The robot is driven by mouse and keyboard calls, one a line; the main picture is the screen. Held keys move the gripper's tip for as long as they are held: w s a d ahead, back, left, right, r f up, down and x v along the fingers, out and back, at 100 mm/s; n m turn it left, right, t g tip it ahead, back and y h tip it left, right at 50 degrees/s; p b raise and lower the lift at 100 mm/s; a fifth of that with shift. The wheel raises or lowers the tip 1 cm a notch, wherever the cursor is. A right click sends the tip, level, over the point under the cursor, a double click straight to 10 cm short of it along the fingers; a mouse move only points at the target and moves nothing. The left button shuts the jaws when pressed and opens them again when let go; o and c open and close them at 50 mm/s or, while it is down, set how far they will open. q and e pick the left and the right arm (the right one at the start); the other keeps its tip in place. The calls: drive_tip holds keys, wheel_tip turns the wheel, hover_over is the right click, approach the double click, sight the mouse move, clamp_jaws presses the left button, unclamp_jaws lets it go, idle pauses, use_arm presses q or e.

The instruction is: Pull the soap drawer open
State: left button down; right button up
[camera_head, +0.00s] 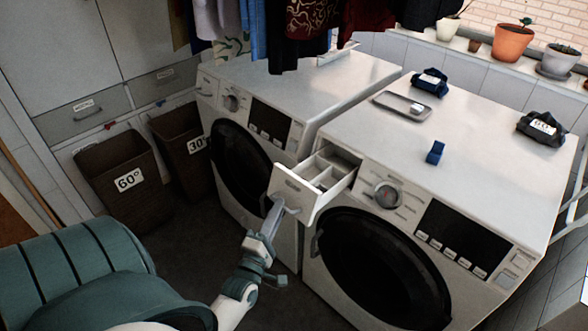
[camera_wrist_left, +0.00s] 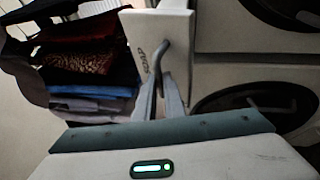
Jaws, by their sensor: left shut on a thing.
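The soap drawer (camera_head: 296,190) sticks out from the upper left of the right-hand washing machine (camera_head: 375,140). Its white compartments show from above. My left gripper (camera_head: 279,206) is at the drawer's front, with its fingers shut on the handle. In the left wrist view the drawer front (camera_wrist_left: 182,28) is a white panel with dark lettering. The bent grey handle (camera_wrist_left: 157,57) lies between the fingers of my left gripper (camera_wrist_left: 161,82). The exact finger contact is small and partly hidden. My right gripper is not in view.
A second washing machine (camera_head: 290,85) stands at the left. Brown laundry baskets (camera_head: 128,180) stand beyond it. A tray (camera_head: 402,105), a small blue item (camera_head: 435,153) and dark bundles (camera_head: 541,128) sit on the machine top. Clothes (camera_head: 285,25) hang above. The floor before the drawer is clear.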

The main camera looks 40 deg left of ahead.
use_arm(q)
drive_tip(key=shift+s, duration=1.1)
drive_tip(key=c, duration=1.8)
unclamp_jaws()
drive_tip(key=shift+c, duration=0.2)
